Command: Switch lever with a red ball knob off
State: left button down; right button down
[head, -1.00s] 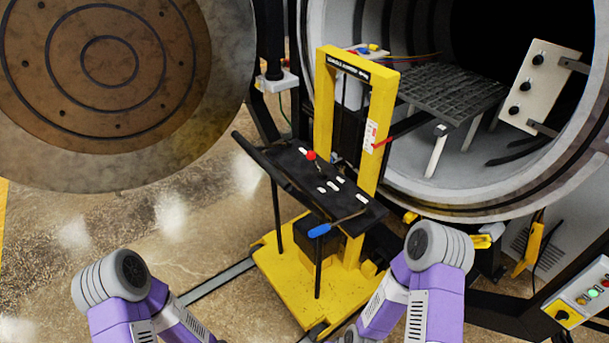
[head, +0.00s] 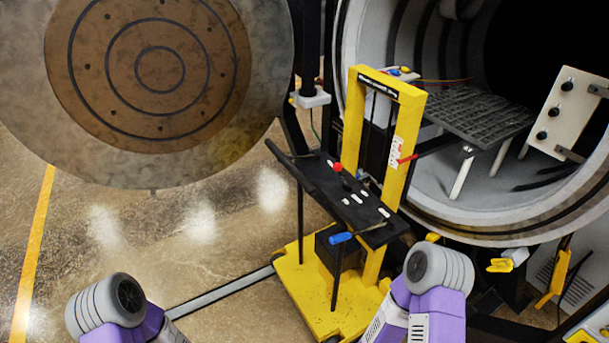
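The lever's red ball knob (head: 338,168) stands up on the black panel (head: 325,181) of a yellow lift cart (head: 375,90) in the head view. A short dark stem shows just under the knob. Both of my arms show at the bottom of the view as purple and grey links, well below and apart from the lever. Neither gripper is in view.
The cart stands before the open furnace chamber (head: 455,215) with a dark grate (head: 480,120) inside. The round furnace door (head: 270,60) hangs open at the upper left. Floor (head: 150,220) is clear at left.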

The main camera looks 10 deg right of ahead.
aim_at(337, 166)
jog(key=u, duration=1.25)
jog(key=i, duration=0.9)
jog(key=z, duration=1.75)
